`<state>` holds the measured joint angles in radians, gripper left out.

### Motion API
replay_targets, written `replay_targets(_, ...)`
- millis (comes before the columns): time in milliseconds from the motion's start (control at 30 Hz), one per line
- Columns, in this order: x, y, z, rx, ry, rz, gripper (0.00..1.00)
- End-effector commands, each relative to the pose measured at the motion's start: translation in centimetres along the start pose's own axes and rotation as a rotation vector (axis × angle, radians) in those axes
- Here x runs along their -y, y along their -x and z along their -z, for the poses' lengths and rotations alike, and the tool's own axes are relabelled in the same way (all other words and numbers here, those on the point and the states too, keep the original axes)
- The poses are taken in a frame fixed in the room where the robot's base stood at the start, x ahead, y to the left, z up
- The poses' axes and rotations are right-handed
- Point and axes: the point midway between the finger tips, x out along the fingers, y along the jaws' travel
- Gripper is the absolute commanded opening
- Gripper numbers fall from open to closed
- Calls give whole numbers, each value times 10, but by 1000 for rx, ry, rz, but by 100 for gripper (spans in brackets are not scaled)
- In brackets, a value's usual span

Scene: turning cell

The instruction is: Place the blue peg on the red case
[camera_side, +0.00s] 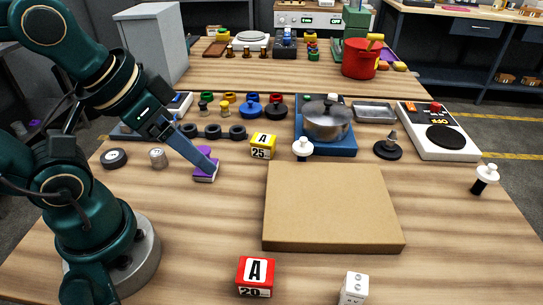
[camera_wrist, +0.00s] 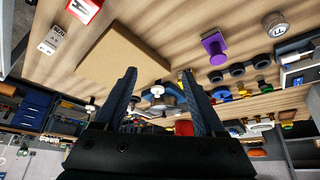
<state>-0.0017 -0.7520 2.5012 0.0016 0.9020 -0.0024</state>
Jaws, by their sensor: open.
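My gripper (camera_side: 207,160) reaches down from the left in the side view, its tips by a purple block (camera_side: 204,177). In the wrist view my gripper (camera_wrist: 158,74) is open, with nothing between its two fingers. There the purple block (camera_wrist: 214,45) shows to the right of the fingers. I cannot make out a blue peg or a red case for certain. A blue knobbed disc (camera_side: 250,107) stands in the row behind. A red and white block (camera_side: 255,276) marked A 20 stands at the front edge, and a red bucket (camera_side: 361,61) on the back table.
A large tan board (camera_side: 330,207) lies mid-table. Behind it are a pot (camera_side: 327,122) on a blue base, a yellow block (camera_side: 263,147) and black rings (camera_side: 212,131). A white device (camera_side: 440,132) stands at right. Bare wood lies left of the board.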

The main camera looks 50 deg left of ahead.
Motion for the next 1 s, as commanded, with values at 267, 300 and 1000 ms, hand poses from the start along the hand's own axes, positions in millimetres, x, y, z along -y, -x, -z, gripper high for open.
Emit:
replay_targets(267, 0, 0, 0, 0, -2, -1, 72)
replay_targets(300, 0, 0, 0, 0, -2, -1, 72)
replay_targets(1000, 12, -24, 144, -122, 273, 64, 72)
